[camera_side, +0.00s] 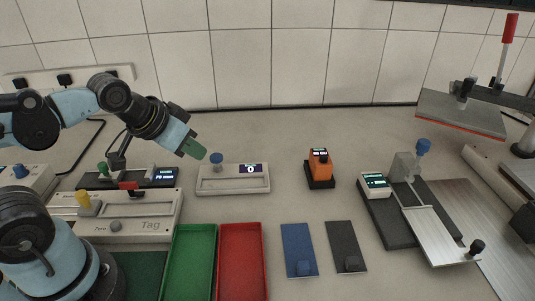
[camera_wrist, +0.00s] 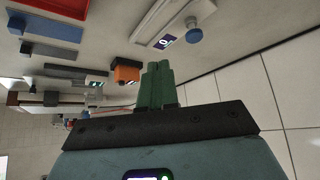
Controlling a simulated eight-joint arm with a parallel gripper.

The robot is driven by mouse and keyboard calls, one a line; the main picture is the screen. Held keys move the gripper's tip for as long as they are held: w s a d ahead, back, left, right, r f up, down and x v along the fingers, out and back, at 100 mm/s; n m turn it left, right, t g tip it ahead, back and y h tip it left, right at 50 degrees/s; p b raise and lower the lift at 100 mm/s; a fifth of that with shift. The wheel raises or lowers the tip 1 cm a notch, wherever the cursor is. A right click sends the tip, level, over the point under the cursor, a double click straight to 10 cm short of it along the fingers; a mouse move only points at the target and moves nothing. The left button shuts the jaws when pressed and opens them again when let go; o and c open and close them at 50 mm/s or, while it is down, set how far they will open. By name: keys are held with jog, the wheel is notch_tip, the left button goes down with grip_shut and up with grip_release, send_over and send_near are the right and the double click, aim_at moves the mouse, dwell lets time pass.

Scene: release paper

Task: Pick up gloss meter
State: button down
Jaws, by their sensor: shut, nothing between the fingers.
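The gloss meter appears to be the small orange device (camera_side: 319,163) with a dark display, seated upright in a black base right of centre in the side view. It also shows in the wrist view as an orange block (camera_wrist: 127,72), left of my fingers. My gripper (camera_side: 199,151) has green fingers, shut and empty, raised above the bench at the left, well apart from the orange device. In the wrist view the fingers (camera_wrist: 158,72) are together with nothing between them.
A white instrument (camera_side: 233,188) with a blue knob stands below and right of my gripper. Green (camera_side: 188,265) and red (camera_side: 242,265) trays, a blue pad (camera_side: 297,248) and a dark pad (camera_side: 345,244) lie in front. Bench around the orange device is clear.

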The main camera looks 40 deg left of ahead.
jog(key=shift+s, duration=0.1)
dwell(0.3)
grip_release()
dwell(0.4)
